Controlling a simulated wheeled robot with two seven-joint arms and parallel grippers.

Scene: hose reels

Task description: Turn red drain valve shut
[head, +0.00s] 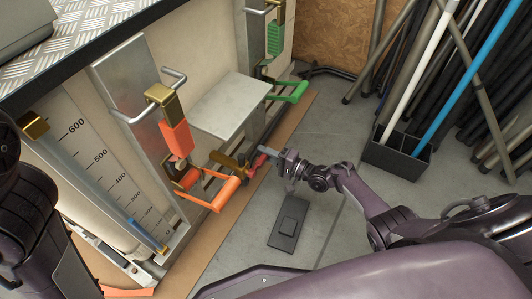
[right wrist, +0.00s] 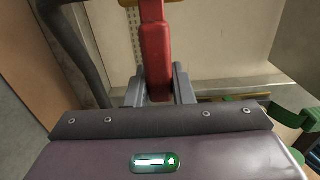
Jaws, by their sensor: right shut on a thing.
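The red drain valve handle (head: 257,163) is low beside the tank wall, at the end of a brass fitting (head: 229,161). My right gripper (head: 269,154) reaches it from the right and is shut on it. In the right wrist view the red handle (right wrist: 156,50) stands upright between the two grey fingers of my right gripper (right wrist: 158,87), which cover its lower end. Part of my left arm shows at the left edge of the head view; its gripper is out of view.
An orange lever (head: 222,194) is close left of the valve, and a green lever (head: 290,92) is behind it. A grey plate (head: 231,105) juts out above. A black rack (head: 398,158) with poles stands at the right. A dark pedal-like block (head: 289,223) lies on open floor.

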